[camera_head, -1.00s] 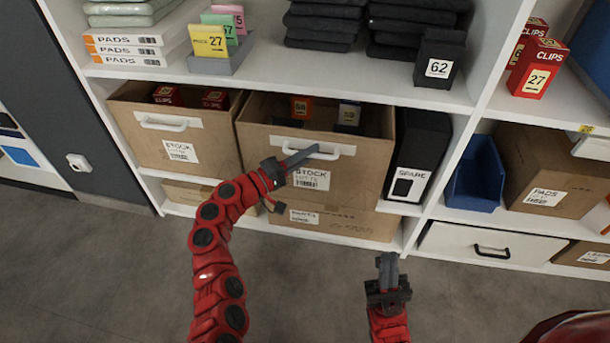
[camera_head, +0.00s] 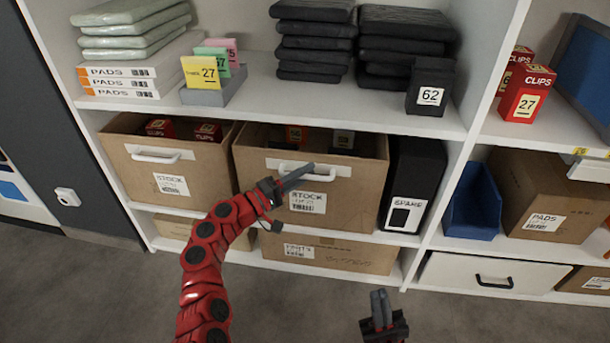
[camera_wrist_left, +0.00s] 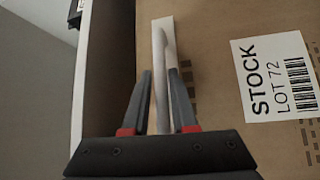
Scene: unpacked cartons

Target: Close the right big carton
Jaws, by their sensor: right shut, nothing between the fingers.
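The right big carton (camera_head: 255,190) is a brown open-topped box with a white handle (camera_head: 335,168) and a STOCK label. It stands on the middle shelf, its front near the shelf edge; small boxes show inside. My left gripper (camera_head: 302,174) is in front of its handle. In the left wrist view, my left gripper (camera_wrist_left: 160,85) has its fingers apart, one on each side of the handle (camera_wrist_left: 159,50), with gaps showing; contact is unclear. The STOCK LOT 72 label (camera_wrist_left: 275,75) is to the right. My right gripper (camera_head: 381,305) is shut and empty, low over the floor.
The left big carton (camera_head: 205,185) stands beside it with a similar handle. A black SPARE box (camera_head: 415,175) is close on the right. A low brown carton (camera_head: 350,258) lies on the shelf below. A blue bin (camera_head: 473,205) stands further right. The grey floor in front is clear.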

